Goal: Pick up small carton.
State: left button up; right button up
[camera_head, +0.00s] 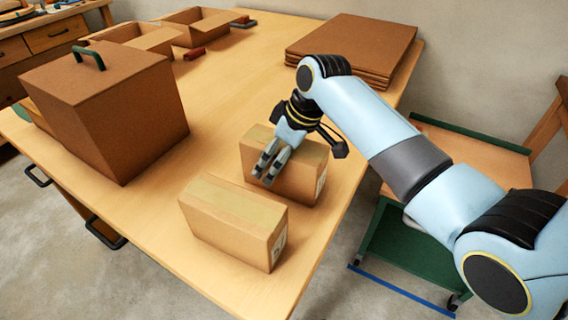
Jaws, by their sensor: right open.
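Two small tan cartons with pale tape along the top sit on the wooden table. The nearer carton (228,224) lies close to the table's front corner, with a label on its right end. The farther carton (301,178) is just behind it and is partly hidden by my right gripper. My right gripper (263,177) is open, with its fingers pointing down and toward the left in front of the farther carton. I cannot tell whether the fingers touch it. Nothing shows between the fingers. My left gripper is not in view.
A large brown box (120,115) with a green handle stands at the left of the table (225,95). Flat cardboard sheets (352,45) are stacked at the back right. Open boxes (205,24) stand at the back left. A green cart (470,148) is beside the table's right edge.

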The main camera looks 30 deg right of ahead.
dwell(0.3)
jog(key=c, duration=1.3)
